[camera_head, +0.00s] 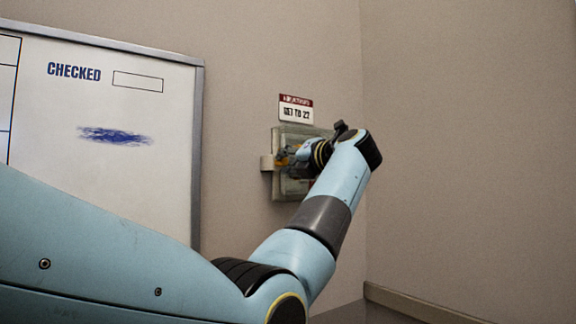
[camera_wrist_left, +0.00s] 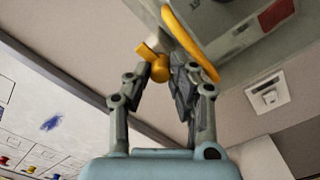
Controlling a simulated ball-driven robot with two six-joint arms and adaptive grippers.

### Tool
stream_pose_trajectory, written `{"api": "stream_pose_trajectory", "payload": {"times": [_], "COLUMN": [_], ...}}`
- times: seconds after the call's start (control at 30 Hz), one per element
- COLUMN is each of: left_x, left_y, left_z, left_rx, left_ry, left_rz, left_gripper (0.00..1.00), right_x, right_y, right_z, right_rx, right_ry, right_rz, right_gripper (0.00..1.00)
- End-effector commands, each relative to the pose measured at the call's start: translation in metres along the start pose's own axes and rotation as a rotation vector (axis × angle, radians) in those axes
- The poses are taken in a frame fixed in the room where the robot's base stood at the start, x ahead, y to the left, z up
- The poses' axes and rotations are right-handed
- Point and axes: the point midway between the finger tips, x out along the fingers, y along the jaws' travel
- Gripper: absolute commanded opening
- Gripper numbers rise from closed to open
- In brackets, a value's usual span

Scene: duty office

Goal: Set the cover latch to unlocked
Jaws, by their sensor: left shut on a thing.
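A pale grey-green wall box with a cover (camera_head: 290,188) is mounted on the wall, partly hidden behind my left arm. In the left wrist view, the box (camera_wrist_left: 238,42) fills the top right and looks tilted. An orange-yellow latch knob (camera_wrist_left: 160,70) with a short flat tab shows between the fingers. A long curved yellow strip (camera_wrist_left: 188,38) lies beside it, along the box. My left gripper (camera_wrist_left: 163,77) is shut on the latch knob; in the head view the gripper (camera_head: 303,153) is at the box front. The latch's setting cannot be read. My right gripper is not in view.
A sign (camera_head: 296,109) reading "SET TO 22" is above the box. A whiteboard (camera_head: 110,190) marked "CHECKED" hangs to the left. The room corner is right of the box. A small white wall fitting (camera_wrist_left: 268,94) shows in the wrist view.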

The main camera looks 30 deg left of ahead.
Motion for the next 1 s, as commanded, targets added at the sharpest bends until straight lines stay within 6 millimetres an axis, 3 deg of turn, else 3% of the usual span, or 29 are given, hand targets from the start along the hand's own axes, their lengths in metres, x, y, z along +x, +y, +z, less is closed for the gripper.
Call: {"api": "stream_pose_trajectory", "payload": {"times": [0.33,0.37,0.53,1.0], "left_x": [-0.0005,-0.0005,-0.0004,-0.0003], "left_y": [-0.0031,-0.0031,-0.0022,-0.0005], "left_z": [-0.0023,-0.0023,-0.0016,0.0003], "left_rx": [0.001,0.001,0.001,-0.002], "left_ry": [0.005,0.005,0.003,-0.001], "left_rz": [-0.005,-0.005,-0.003,-0.002], "left_gripper": [0.00,0.22,0.44,0.44], "right_x": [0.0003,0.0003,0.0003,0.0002], "right_y": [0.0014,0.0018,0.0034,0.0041], "right_z": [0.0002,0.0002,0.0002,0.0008], "right_rx": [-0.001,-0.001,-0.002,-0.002], "right_ry": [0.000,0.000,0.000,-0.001], "right_rz": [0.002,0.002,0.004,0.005], "right_gripper": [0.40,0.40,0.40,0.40]}}
